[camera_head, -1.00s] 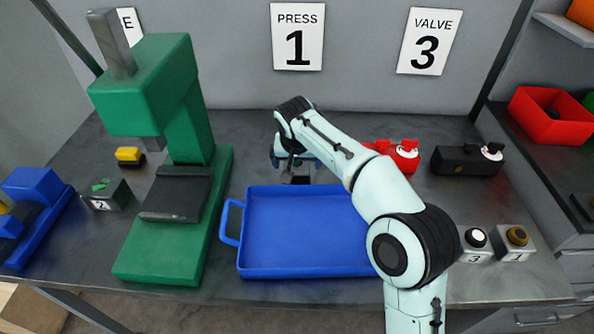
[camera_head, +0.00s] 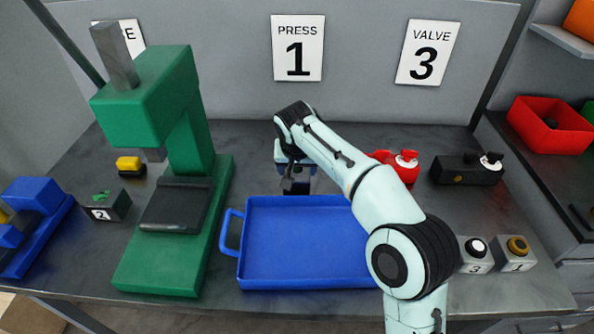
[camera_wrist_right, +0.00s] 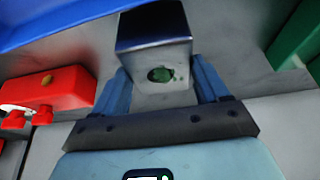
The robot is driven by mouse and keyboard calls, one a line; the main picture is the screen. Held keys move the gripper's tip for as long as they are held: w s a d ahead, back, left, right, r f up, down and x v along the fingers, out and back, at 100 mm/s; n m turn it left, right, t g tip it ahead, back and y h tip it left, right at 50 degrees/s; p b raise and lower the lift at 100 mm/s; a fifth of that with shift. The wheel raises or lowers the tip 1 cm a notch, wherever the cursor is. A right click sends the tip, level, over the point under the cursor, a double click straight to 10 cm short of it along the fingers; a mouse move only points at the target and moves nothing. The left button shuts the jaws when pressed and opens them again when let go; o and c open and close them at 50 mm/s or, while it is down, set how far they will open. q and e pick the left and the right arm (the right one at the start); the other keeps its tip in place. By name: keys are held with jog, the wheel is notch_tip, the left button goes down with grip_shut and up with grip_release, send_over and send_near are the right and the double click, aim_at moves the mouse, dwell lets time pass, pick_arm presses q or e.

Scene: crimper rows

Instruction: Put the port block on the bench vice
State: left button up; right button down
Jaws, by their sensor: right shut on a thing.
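In the head view the right gripper (camera_head: 294,172) is just behind the blue tray, and the block there is small, dark and partly hidden by the gripper. The bench vice (camera_head: 38,190) is the blue thing at the far left edge of the bench, cut off by the picture edge. My left gripper is not in view.
A green press (camera_head: 165,265) stands between the vice and the blue tray (camera_head: 305,240). Red (camera_head: 407,170) and black (camera_head: 465,170) valve blocks stand at the right.

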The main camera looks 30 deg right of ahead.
notch_tip(320, 180, up, 8)
jog(key=p, duration=0.2)
jog(key=shift+w+r+p, duration=0.1)
jog(key=shift+r+p, duration=0.15)
jog(key=shift+p, duration=0.15)
pick_arm(q)
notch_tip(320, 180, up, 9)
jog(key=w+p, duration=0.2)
jog(key=p, duration=0.3)
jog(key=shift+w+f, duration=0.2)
pick_arm(e)
notch_tip(320, 180, up, 11)
send_over(297, 171)
jog(key=shift+a, duration=0.1)
